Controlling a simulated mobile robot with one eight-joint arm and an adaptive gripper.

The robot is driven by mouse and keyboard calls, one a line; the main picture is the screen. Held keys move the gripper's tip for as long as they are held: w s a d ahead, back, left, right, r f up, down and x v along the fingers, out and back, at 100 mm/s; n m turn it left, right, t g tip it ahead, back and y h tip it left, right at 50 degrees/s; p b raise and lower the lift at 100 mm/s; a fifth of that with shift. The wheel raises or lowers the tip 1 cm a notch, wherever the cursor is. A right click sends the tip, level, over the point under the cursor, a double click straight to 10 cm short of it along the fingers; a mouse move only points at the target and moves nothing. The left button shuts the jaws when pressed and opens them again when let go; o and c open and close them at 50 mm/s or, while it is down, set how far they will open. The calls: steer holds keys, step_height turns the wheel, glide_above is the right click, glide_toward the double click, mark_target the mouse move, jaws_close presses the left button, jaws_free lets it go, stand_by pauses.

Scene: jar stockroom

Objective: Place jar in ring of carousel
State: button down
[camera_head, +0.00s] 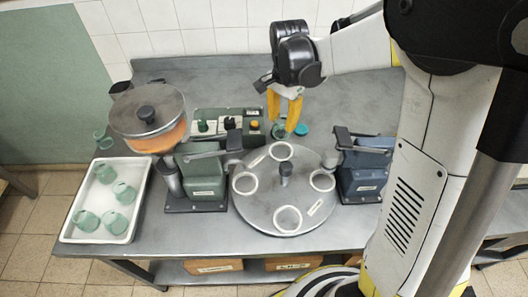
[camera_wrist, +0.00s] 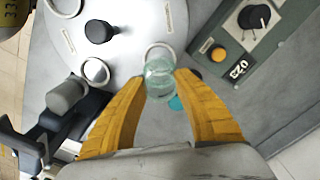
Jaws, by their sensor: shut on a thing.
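My gripper (camera_head: 281,124) hangs over the back edge of the carousel with its yellow fingers pointing down. It is shut on a clear greenish glass jar, seen between the fingertips in the wrist view (camera_wrist: 158,76). The carousel (camera_head: 258,208) is a grey disc with a dark central knob and several white rings. The rear ring (camera_head: 280,151) shows just in front of the jar in the head view. In the wrist view the jar partly covers this ring (camera_wrist: 160,46). The jar's height above the disc is hard to tell. The visible rings look empty.
A white tray (camera_head: 70,226) with several green jars stands at the left. A green machine (camera_head: 200,173) and a blue machine (camera_head: 362,172) flank the carousel. A control box (camera_head: 250,138) and a teal lid-like disc (camera_head: 301,130) lie behind. An orange-filled hopper (camera_head: 150,120) stands back left.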

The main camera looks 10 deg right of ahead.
mark_target(283, 132)
steer(key=f+b, duration=0.1)
steer(key=f, duration=0.4)
steer(key=shift+d+f, duration=0.1)
steer(key=shift+d, duration=0.1)
step_height(283, 132, down, 4)
steer(key=shift+f+b, duration=0.1)
steer(key=shift+b, duration=0.85)
steer(key=c, duration=1.4)
jaws_free()
steer(key=shift+f, duration=0.1)
steer(key=o, duration=0.4)
